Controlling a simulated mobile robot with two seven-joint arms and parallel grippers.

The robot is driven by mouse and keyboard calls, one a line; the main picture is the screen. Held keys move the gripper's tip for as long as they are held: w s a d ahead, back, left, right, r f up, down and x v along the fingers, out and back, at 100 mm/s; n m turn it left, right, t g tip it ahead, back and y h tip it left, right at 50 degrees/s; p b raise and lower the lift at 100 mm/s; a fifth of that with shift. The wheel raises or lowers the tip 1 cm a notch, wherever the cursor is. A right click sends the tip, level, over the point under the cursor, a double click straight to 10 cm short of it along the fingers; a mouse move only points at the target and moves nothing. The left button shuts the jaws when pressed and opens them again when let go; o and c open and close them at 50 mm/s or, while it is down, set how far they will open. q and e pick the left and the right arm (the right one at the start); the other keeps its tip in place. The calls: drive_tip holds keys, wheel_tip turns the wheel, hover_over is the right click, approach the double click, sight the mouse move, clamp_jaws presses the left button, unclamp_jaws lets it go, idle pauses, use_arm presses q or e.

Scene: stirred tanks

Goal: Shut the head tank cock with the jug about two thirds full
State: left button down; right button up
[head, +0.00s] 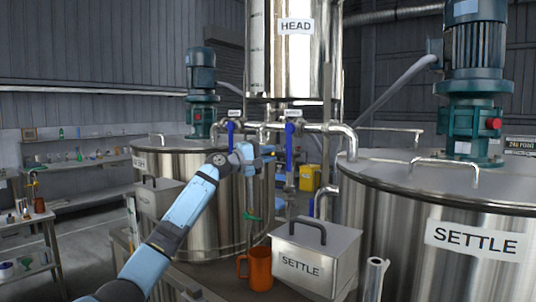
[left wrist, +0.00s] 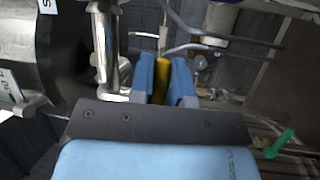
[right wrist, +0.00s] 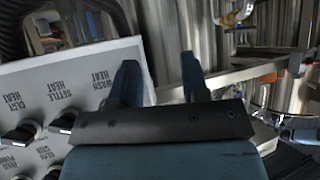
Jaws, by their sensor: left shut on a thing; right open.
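The head tank (head: 297,60), labelled HEAD, stands high at the centre back, with pipework below it. My left gripper (head: 262,152) is at this pipework, shut on a yellow handle (left wrist: 162,68), seen between its fingers in the left wrist view. I take it for the cock handle; its exact setting is hard to tell. An orange jug (head: 259,268) stands upright below, under a thin down pipe with a green handle (head: 250,216). The level inside the jug cannot be seen. My right gripper (right wrist: 160,75) is open and empty in the right wrist view.
Two blue levers (head: 290,145) hang on the pipes. A steel SETTLE box (head: 315,255) stands right of the jug. Large steel tanks (head: 440,240) flank the pipework. A switch panel (right wrist: 75,85) with black knobs is left of my right gripper.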

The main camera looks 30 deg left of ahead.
use_arm(q)
drive_tip(key=f+m+g, duration=0.1)
drive_tip(key=m, duration=0.1)
drive_tip(key=shift+a+f+m, duration=0.1)
drive_tip(key=shift+m, duration=0.3)
drive_tip(key=shift+a+f+m+g, duration=0.15)
drive_tip(key=shift+f+m+g, duration=0.3)
drive_tip(key=shift+m, duration=0.55)
drive_tip(key=shift+y, duration=0.3)
drive_tip(key=c, duration=1.1)
unclamp_jaws()
drive_tip(key=shift+r, duration=0.1)
drive_tip(key=b+v, duration=0.3)
drive_tip(key=v, duration=1.1)
drive_tip(key=shift+b, duration=0.3)
drive_tip(key=shift+w, duration=0.1)
